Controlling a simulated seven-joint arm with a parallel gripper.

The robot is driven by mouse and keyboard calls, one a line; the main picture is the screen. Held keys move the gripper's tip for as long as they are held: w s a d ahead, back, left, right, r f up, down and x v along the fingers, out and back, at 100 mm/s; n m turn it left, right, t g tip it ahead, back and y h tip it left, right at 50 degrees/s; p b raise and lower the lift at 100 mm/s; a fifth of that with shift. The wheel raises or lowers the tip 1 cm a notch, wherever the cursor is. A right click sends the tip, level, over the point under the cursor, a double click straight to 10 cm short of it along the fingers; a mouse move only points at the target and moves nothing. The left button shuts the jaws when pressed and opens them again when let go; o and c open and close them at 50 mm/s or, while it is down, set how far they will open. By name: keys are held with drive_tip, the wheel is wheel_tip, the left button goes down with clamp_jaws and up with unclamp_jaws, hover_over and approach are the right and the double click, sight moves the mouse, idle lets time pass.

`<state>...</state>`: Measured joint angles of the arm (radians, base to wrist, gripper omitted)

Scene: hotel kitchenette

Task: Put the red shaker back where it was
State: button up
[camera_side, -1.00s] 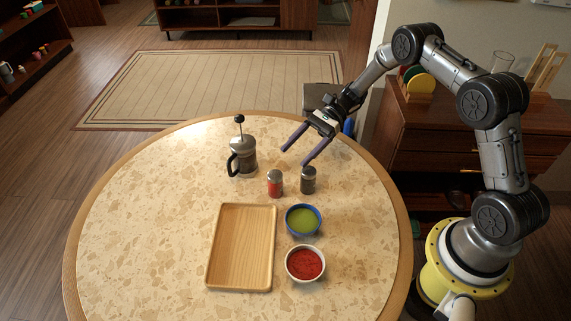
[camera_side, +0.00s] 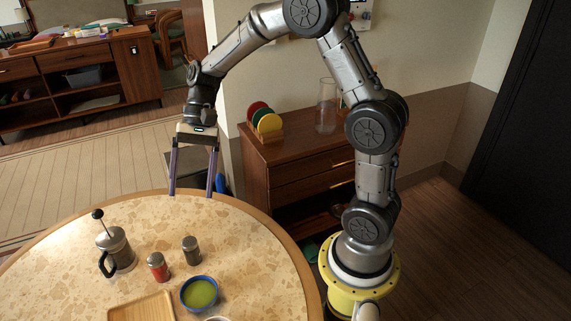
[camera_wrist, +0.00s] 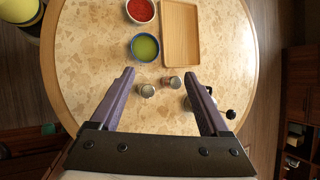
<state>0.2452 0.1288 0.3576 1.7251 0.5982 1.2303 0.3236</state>
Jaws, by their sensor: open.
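The red shaker (camera_side: 158,269) with a grey lid stands upright on the round table (camera_side: 66,231), between the French press and the dark shaker (camera_side: 191,251). In the wrist view the red shaker (camera_wrist: 174,83) and the dark shaker (camera_wrist: 147,90) are seen from above, between the lines of my fingers. My gripper (camera_side: 191,194) is open and empty, fingers pointing down, over the table's far edge and apart from both shakers. It also shows in the wrist view (camera_wrist: 160,75).
The French press (camera_side: 117,250) stands left of the red shaker. A blue bowl of green food (camera_side: 200,293), a wooden tray (camera_side: 138,309) and a bowl of red food (camera_wrist: 140,10) are nearby. A wooden cabinet (camera_side: 312,170) stands behind the table.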

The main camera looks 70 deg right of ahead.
drive_tip(key=s+d+r+n+t+h, duration=0.1)
drive_tip(key=s+r+n+t+h, duration=0.2)
drive_tip(key=s, duration=0.6)
drive_tip(key=s+d+r+n+t+h, duration=0.2)
drive_tip(key=s+n, duration=0.4)
drive_tip(key=s, duration=0.4)
wheel_tip(320, 180, up, 2)
drive_tip(key=shift+s+n+t+h, duration=0.3)
drive_tip(key=shift+n+t+h, duration=0.1)
drive_tip(key=shift+t+h, duration=0.4)
